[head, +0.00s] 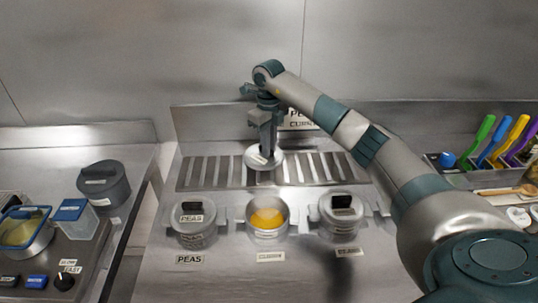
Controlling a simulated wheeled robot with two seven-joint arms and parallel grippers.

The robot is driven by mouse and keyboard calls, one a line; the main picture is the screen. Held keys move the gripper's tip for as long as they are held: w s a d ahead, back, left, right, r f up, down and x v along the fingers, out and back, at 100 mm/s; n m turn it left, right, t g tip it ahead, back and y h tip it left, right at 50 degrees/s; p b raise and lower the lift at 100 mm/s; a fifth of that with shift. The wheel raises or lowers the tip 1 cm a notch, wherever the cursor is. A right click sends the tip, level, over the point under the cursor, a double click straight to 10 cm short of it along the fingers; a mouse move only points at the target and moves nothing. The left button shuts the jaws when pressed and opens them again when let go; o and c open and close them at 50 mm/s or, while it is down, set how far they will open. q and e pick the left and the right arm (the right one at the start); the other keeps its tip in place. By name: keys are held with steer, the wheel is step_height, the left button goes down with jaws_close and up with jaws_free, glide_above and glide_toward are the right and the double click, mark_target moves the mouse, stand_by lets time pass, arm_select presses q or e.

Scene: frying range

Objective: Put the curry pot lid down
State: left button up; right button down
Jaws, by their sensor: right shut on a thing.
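The curry pot lid (276,160) is a round pale metal disc. My right gripper (265,146) points down and is shut on the top of the lid, covering part of it. The lid is over the slotted rack behind the pots, and I cannot tell whether it touches the slats. The curry pot (267,219) is the middle of three pots, without a lid, with orange-yellow content showing. My left gripper is not in view.
Lidded pots stand left (193,222) and right (343,218) of the curry pot. The slotted rack (210,172) is otherwise bare. A dark lidded pot (104,185) stands on the left counter. Colored-handled utensils (500,140) are at the right. A metal wall rises behind.

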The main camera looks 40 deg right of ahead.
step_height(320, 180, down, 3)
steer(key=shift+r+p, duration=0.15)
steer(key=shift+p, duration=0.7)
steer(key=shift+f, duration=0.5)
steer(key=shift+f, duration=0.2)
steer(key=c, duration=1.8)
jaws_free()
steer(key=shift+o, duration=0.2)
steer(key=shift+r, duration=0.1)
